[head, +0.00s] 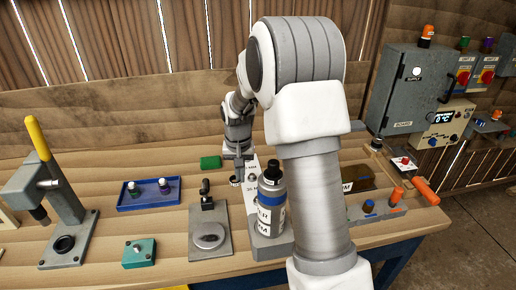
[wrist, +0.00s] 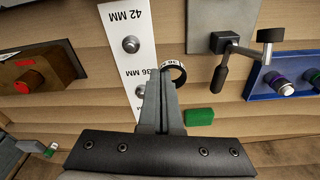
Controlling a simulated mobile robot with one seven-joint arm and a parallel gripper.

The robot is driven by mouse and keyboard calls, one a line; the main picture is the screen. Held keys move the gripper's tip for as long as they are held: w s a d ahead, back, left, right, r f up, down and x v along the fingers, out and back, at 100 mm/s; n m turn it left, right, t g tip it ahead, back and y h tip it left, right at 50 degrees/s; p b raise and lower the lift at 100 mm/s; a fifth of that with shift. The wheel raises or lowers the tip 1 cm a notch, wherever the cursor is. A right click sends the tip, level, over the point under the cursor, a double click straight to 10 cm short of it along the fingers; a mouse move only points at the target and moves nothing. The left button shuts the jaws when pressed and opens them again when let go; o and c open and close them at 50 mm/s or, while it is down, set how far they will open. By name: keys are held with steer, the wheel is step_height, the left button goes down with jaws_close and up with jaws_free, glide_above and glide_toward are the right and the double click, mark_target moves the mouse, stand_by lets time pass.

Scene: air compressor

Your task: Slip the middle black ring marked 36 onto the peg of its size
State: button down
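The black ring (wrist: 182,74) with a white 36 mark is at the fingertips of my gripper (wrist: 160,76) in the wrist view. The two fingers are close together and look shut on the ring's near wall. The white peg board (wrist: 114,28) lies beside and below it, with a steel peg (wrist: 130,44) near the 42 MM label and another peg (wrist: 140,91) by the 36 MM label, partly behind the fingers. The ring is right of the 36 peg and apart from it. In the head view my gripper (head: 238,170) is above the bench, left of the board.
A green block (wrist: 199,116) lies nearby on the bench. A toggle clamp on a grey plate (head: 224,238), a blue tray (head: 128,204) and a labelled bottle (head: 271,190) stand close by. My arm hides part of the bench.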

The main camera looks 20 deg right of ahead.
steer(key=w+d+r+m+p, duration=0.1)
steer(key=w+d+m, duration=0.4)
steer(key=w+d, duration=0.2)
steer(key=shift+w+d+h, duration=0.3)
steer(key=shift+d, duration=0.2)
steer(key=shift+f+b, duration=1.75)
steer(key=shift+f, duration=1.15)
steer(key=shift+f+b, duration=0.65)
steer(key=shift+f, duration=0.3)
steer(key=c, duration=1)
jaws_free()
steer(key=shift+r, duration=0.1)
steer(key=shift+c, duration=0.2)
